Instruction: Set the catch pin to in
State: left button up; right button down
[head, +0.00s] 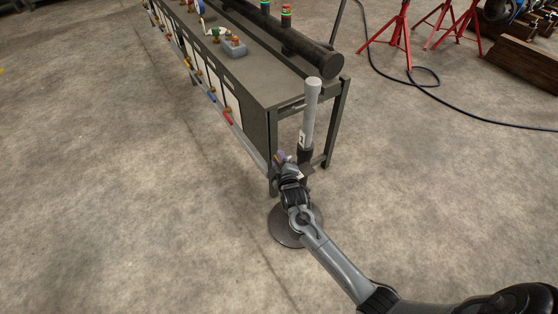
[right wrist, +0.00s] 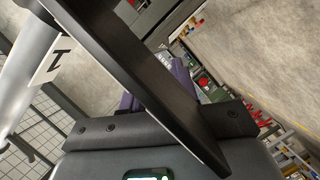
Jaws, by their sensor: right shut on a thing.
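A light grey post (head: 311,103) with a white label marked 1 stands in a dark sleeve at the near end of the bench, over a round dark base (head: 292,232). The post also shows at the left of the right wrist view (right wrist: 25,75). My right gripper (head: 284,160) is at the left side of the sleeve, shut on a small part there that I take for the catch pin. The pin is mostly hidden by the gripper, and its position cannot be told. A purple piece (right wrist: 183,78) shows behind a dark bar in the right wrist view. My left gripper is not in view.
The concrete floor at the left is clear.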

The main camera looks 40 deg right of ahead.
aim_at(289, 158)
jog(key=shift+d+f, duration=0.1)
jog(key=shift+s+d+p, duration=0.1)
jog(key=shift+d+p, duration=0.25)
jog(key=shift+p, duration=0.1)
jog(key=shift+s+d+p, duration=0.1)
jog(key=shift+d+p, duration=0.5)
jog(key=shift+d, duration=0.5)
jog(key=shift+d+f, duration=0.1)
jog(key=shift+f, duration=0.1)
jog(key=c, duration=1.2)
grip_release()
jog(key=shift+o, duration=1)
jog(key=shift+d, duration=0.15)
